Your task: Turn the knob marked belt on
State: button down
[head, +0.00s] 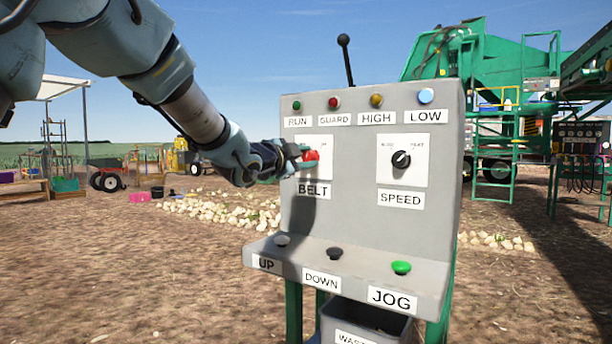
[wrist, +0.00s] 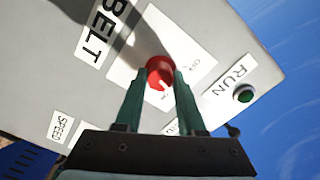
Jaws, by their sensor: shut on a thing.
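The red belt knob (head: 310,156) sits on a white plate above the BELT label (head: 314,190) on the grey control panel (head: 350,225). My gripper (head: 300,157) reaches in from the left and is shut on the knob. In the wrist view the two green fingers of my gripper (wrist: 160,88) close on either side of the red knob (wrist: 157,67). A white pointer mark shows on the knob's face between the fingers. My gripper hides part of the plate in the head view.
The black speed knob (head: 401,160) is to the right on the panel. Several lamps line the top, including the green run lamp (head: 297,105). A ledge below carries push buttons, including the green jog button (head: 401,267). A black lever (head: 345,60) rises behind the panel.

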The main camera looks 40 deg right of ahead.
jog(key=m+b, duration=0.1)
jog(key=b, duration=0.1)
jog(key=m+b, duration=0.2)
jog(key=shift+f+m, duration=0.3)
jog(key=shift+r+m+b, duration=0.15)
jog(key=shift+m+b, duration=1.2)
jog(key=shift+m, duration=0.05)
jog(key=c, duration=0.5)
grip_release()
jog(key=shift+r, duration=0.1)
jog(key=v, duration=1.1)
